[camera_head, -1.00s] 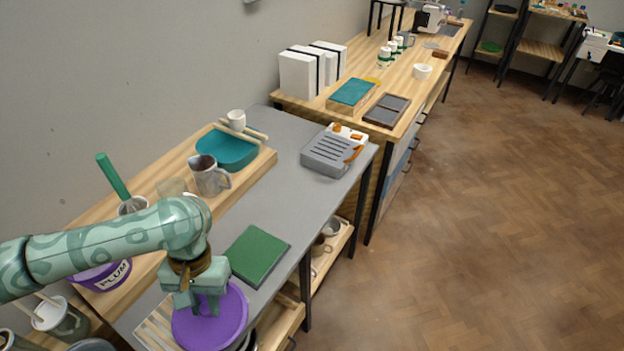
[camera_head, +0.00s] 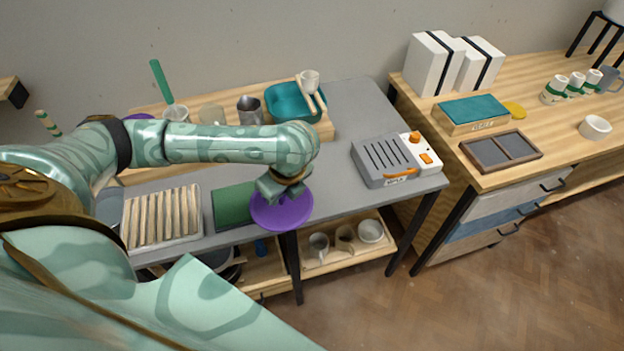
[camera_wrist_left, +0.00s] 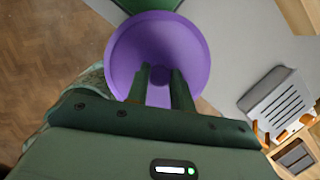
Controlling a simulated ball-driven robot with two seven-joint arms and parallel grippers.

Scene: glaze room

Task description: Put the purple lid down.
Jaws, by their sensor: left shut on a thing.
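The purple lid (camera_head: 281,213) is a round disc held by my left gripper (camera_head: 284,190) near the front edge of the grey table, between the green board and the grey slotted device. In the left wrist view the two fingers (camera_wrist_left: 160,84) close on the middle of the lid (camera_wrist_left: 187,44). The lid looks roughly level; its front part overhangs the table edge in the head view. Whether it touches the table I cannot tell. My right gripper is not in view.
A green board (camera_head: 232,205) lies left of the lid, beside a slatted rack (camera_head: 163,216). The slotted device (camera_head: 384,160) stands to the right. Grey table top (camera_head: 335,150) is clear between lid and device. A shelf with cups (camera_head: 345,240) is below.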

